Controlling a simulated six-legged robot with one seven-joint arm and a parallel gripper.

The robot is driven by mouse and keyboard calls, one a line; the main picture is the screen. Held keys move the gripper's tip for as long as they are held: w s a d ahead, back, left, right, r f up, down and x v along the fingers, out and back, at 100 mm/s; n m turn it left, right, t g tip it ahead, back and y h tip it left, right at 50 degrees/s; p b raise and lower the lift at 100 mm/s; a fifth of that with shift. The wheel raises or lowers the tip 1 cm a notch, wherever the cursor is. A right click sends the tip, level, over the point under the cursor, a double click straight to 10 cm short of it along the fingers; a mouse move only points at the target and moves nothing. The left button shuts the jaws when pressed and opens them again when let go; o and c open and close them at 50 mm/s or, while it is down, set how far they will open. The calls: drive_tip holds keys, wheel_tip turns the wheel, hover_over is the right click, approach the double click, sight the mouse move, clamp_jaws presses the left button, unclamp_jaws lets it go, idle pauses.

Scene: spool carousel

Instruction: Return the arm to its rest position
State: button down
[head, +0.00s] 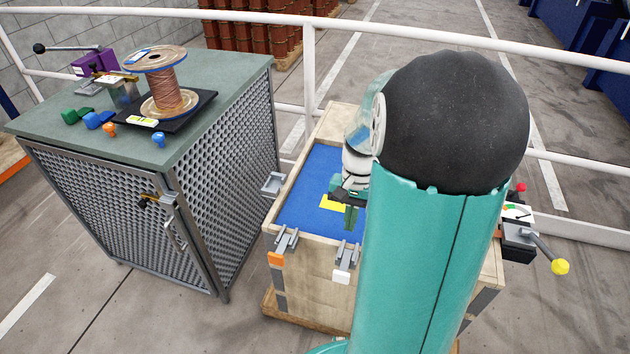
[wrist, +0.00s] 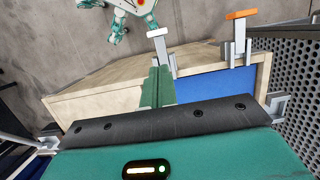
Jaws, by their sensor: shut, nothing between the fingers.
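My arm fills the right middle of the head view, a teal link with a black rounded joint, and hides much of the wooden crate (head: 318,270) behind it. My gripper (head: 351,218) points down over the crate's blue inside (head: 305,195), close to a yellow patch (head: 333,204). In the wrist view my gripper (wrist: 158,86) shows as green fingers together, with nothing between them. The crate's wooden rim (wrist: 95,98) lies beyond them. I cannot tell the exact height of the fingertips above the blue surface.
A mesh-sided cabinet (head: 105,215) stands left, bearing a copper wire spool (head: 165,85), a purple device (head: 95,62) and small coloured knobs. Latches with orange (head: 276,259) and white (head: 341,277) tips line the crate's front. A yellow-knobbed lever (head: 560,267) juts out right. White rails (head: 310,75) run behind.

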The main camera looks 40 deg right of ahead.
drive_tip(key=s+a+r+n+t+h, duration=0.1)
drive_tip(key=s+a+r+n+t, duration=0.1)
drive_tip(key=a+r+n, duration=0.3)
drive_tip(key=s+a+r+n+t+h, duration=0.1)
drive_tip(key=a+r+n+t, duration=0.4)
drive_tip(key=a+r, duration=0.6)
drive_tip(key=s+a, duration=0.1)
drive_tip(key=a, duration=0.4)
drive_tip(key=shift+a+r, duration=0.35)
drive_tip(key=shift+s, duration=0.1)
